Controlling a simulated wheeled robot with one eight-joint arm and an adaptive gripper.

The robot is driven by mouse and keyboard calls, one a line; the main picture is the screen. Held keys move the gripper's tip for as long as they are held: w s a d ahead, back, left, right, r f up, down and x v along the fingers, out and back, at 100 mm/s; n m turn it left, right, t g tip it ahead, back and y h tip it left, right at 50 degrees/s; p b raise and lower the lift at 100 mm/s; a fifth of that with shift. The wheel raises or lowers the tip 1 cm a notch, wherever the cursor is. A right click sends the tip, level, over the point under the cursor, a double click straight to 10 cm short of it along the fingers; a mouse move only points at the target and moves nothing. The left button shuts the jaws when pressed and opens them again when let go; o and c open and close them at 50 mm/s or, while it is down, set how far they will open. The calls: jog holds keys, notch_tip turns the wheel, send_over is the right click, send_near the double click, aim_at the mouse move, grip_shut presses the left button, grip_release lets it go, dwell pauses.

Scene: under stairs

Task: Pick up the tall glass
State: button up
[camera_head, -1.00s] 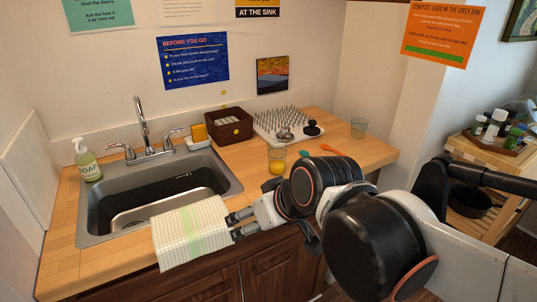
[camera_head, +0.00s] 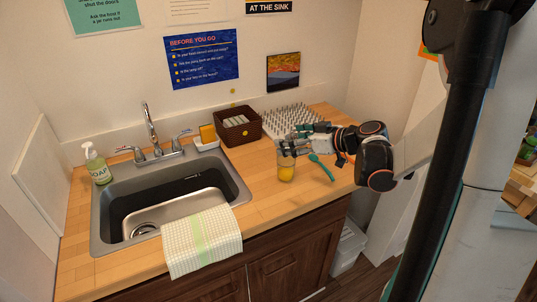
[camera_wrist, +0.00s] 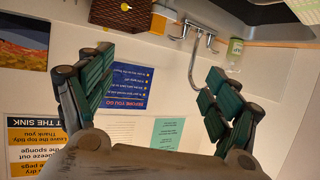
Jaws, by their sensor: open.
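A clear glass with orange-yellow liquid (camera_head: 286,172) stands upright on the wooden counter right of the sink. My gripper (camera_head: 284,146) points left in the head view, close by the glass's rim and overlapping it in the picture; I cannot tell whether they touch. The wrist view shows the two jaws (camera_wrist: 160,68) spread wide with nothing between them. No glass shows in the wrist view. A second glass, seen earlier at the back right of the counter, is now hidden, with my arm over that area.
A teal spoon (camera_head: 320,167) lies right of the glass. A brown basket (camera_head: 237,128), a peg drying rack (camera_head: 290,119) and a sponge holder (camera_head: 206,142) stand behind. The sink (camera_head: 105,220) with a draped towel (camera_head: 201,243) is left. The counter front (camera_head: 268,200) is clear.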

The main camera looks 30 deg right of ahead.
jog(key=s+d+f, duration=0.4)
jog(key=s+d, duration=0.1)
jog(key=d, duration=0.1)
jog(key=b+x, duration=0.3)
jog(key=x, duration=0.9)
jog(key=shift+w+d+f, duration=0.2)
jog(key=shift+w+f, duration=0.2)
jog(key=shift+f, duration=0.05)
jog(key=shift+c, duration=0.2)
jog(key=c, duration=1.7)
jog(key=shift+r, duration=0.15)
jog(key=shift+r+p, duration=2.85)
jog(key=shift+r, duration=6.95)
